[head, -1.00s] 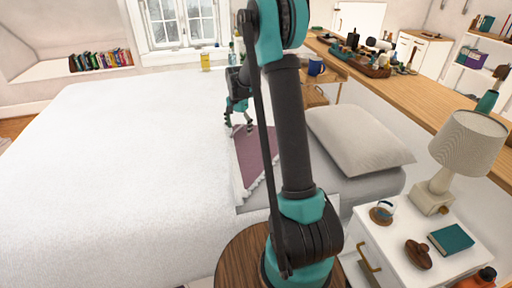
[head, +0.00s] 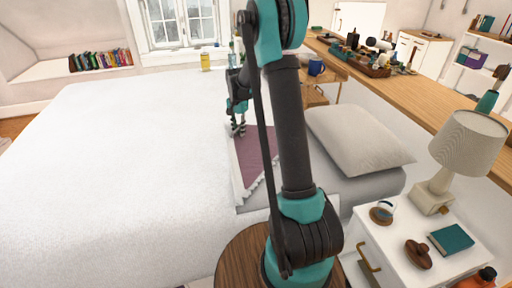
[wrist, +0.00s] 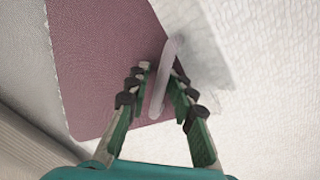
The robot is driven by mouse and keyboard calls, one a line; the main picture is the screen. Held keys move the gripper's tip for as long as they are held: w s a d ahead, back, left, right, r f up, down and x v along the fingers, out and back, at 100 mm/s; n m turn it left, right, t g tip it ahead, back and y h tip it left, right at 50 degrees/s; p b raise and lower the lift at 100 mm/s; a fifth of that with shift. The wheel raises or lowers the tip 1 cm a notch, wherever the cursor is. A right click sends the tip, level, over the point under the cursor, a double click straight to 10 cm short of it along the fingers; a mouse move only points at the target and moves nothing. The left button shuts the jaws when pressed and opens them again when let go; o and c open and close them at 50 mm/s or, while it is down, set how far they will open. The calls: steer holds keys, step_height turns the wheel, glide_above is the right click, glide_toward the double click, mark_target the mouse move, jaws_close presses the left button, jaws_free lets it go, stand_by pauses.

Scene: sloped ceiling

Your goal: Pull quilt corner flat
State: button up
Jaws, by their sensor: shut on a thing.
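The white quilt (head: 110,150) covers most of the bed. Near the pillow, a mauve patch (head: 256,158) with a pale ruffled edge shows beside it, partly hidden behind my arm. My gripper (head: 238,131) is low at the far part of this patch, fingers pointing down. In the wrist view my gripper (wrist: 160,80) is shut on the quilt, with a raised white fold (wrist: 163,82) between its fingers. The mauve surface (wrist: 105,70) lies left of the fold and white quilted cloth (wrist: 235,100) lies right.
A pale pillow (head: 358,140) lies right of my arm. A white nightstand (head: 400,250) with a lamp (head: 466,145), a teal book (head: 451,240) and small items stands at the right front. A long wooden shelf (head: 430,105) runs behind the pillow.

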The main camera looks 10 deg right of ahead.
jaws_close()
steer(key=shift+s+d+r+t+y, duration=0.15)
steer(key=shift+s+d+r, duration=0.15)
steer(key=shift+r, duration=0.3)
steer(key=shift+s+d+r+t+y, duration=0.15)
steer(key=shift+s+d+r, duration=0.15)
steer(key=shift+r, duration=0.4)
steer(key=shift+s+d+r+t+y, duration=0.15)
steer(key=shift+s+d+r, duration=0.2)
steer(key=shift+r, duration=0.2)
steer(key=shift+s+d+r+t+y, duration=0.15)
steer(key=shift+s+d+r, duration=0.2)
steer(key=shift+r, duration=0.15)
steer(key=shift+s+d+r+t+y, duration=0.3)
steer(key=shift+s+d+r, duration=0.5)
steer(key=shift+s+r, duration=0.1)
